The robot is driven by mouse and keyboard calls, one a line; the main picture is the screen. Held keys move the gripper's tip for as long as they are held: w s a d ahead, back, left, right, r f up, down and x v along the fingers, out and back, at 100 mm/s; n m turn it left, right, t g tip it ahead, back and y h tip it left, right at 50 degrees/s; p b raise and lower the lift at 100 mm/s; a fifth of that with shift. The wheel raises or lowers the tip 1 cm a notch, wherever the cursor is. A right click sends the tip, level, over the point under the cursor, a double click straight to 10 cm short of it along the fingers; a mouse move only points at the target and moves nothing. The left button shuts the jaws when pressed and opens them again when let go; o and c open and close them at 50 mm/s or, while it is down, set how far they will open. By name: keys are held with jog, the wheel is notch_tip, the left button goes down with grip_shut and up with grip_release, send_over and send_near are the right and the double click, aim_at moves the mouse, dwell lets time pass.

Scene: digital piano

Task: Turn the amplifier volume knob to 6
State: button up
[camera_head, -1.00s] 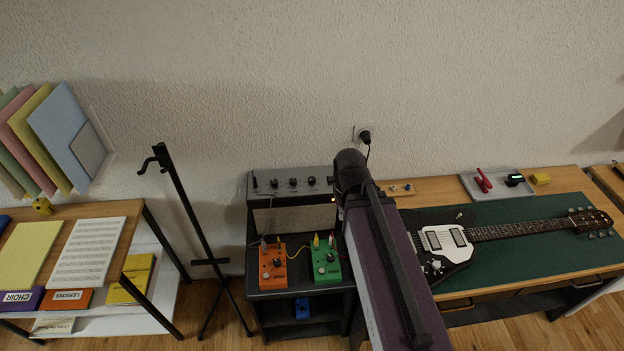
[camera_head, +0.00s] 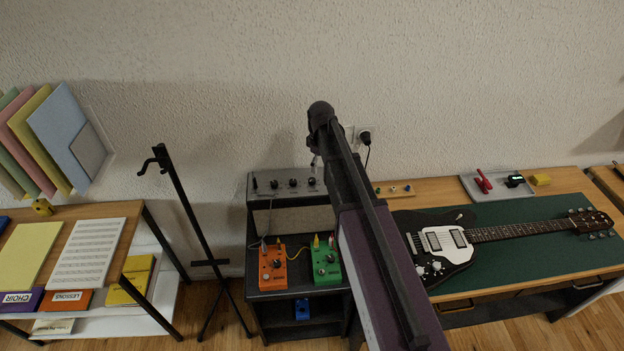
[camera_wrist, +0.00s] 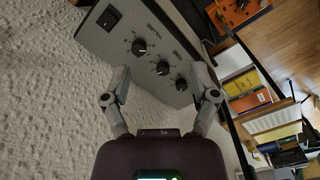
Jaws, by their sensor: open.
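The grey amplifier (camera_head: 283,196) stands on the dark shelf stand; its control panel also shows tilted in the wrist view (camera_wrist: 113,41). The panel has a black switch (camera_wrist: 110,18) and a row of round black knobs. The knob nearest the switch, beside the lettering VOLUME, is the volume knob (camera_wrist: 139,47); it also shows in the head view (camera_head: 274,184). The knob's exact setting is too small to read. My gripper (camera_wrist: 158,97) is open and empty, its fingers spread apart, with the panel beyond them. In the head view my arm hides the amplifier's right end.
Orange (camera_head: 272,268) and green (camera_head: 326,262) pedals with upright plugs sit below the amplifier. A black stand (camera_head: 186,215) rises to the left. An electric guitar (camera_head: 440,243) lies on a green mat at right. The textured wall is close behind.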

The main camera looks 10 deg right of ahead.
aim_at(312, 179)
jog(key=w+a+n, duration=0.1)
jog(key=w+n, duration=0.2)
jog(key=w, duration=0.4)
jog(key=shift+a, duration=0.25)
jog(key=shift+f, duration=0.2)
notch_tip(312, 179, down, 13)
jog(key=b, duration=1.3)
jog(key=shift+f+b, duration=0.2)
jog(key=shift+b, duration=0.2)
grip_shut()
